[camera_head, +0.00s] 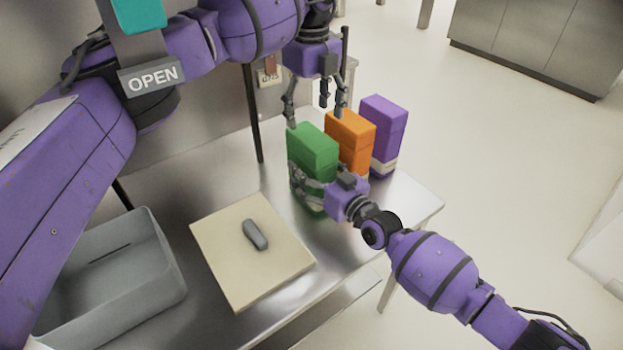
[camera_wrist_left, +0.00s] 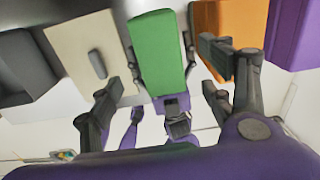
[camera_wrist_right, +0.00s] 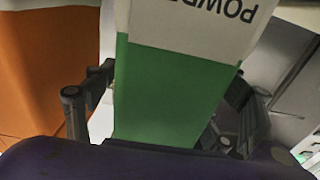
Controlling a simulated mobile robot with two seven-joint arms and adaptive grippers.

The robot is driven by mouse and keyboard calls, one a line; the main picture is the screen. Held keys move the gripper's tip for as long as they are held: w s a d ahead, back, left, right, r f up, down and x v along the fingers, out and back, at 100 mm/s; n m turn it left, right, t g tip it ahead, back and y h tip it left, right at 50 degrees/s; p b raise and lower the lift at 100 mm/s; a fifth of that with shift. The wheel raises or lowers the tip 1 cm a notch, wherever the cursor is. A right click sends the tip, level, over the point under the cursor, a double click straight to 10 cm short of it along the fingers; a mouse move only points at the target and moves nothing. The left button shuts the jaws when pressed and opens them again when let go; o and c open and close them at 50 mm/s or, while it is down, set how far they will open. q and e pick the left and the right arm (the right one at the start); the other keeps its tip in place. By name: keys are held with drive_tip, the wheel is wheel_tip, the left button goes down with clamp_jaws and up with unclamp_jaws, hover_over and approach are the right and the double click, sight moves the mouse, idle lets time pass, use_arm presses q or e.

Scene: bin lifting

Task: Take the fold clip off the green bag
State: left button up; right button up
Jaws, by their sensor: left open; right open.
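The green bag (camera_head: 313,148) stands upright on the metal table, and no clip shows on its top. A grey elongated piece that looks like the fold clip (camera_head: 255,235) lies on the cream board (camera_head: 215,250). It also shows in the left wrist view (camera_wrist_left: 97,63). My left gripper (camera_head: 313,108) is open and empty, just above the green bag's top. My right gripper (camera_head: 305,183) is open low at the green bag, with a finger on either side of it in the right wrist view (camera_wrist_right: 158,95). Whether those fingers touch the bag is unclear.
An orange bag (camera_head: 350,137) stands close beside the green one, with a purple bag (camera_head: 384,127) beyond it. A grey open bin (camera_head: 115,275) sits at the table's left. Bare table shows between the board and the bags.

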sight(312, 136)
drive_tip(key=c, duration=1.8)
use_arm(q)
wheel_tip(312, 136, up, 4)
drive_tip(key=s+d+t+y, duration=0.1)
drive_tip(key=f, duration=0.7)
drive_tip(key=w+a+f, duration=0.1)
drive_tip(key=f, duration=0.3)
drive_tip(key=shift+f, duration=0.1)
drive_tip(key=c, duration=1.3)
drive_tip(key=shift+c, duration=0.2)
use_arm(e)
drive_tip(key=shift+r, duration=0.1)
use_arm(q)
drive_tip(key=shift+r, duration=1.15)
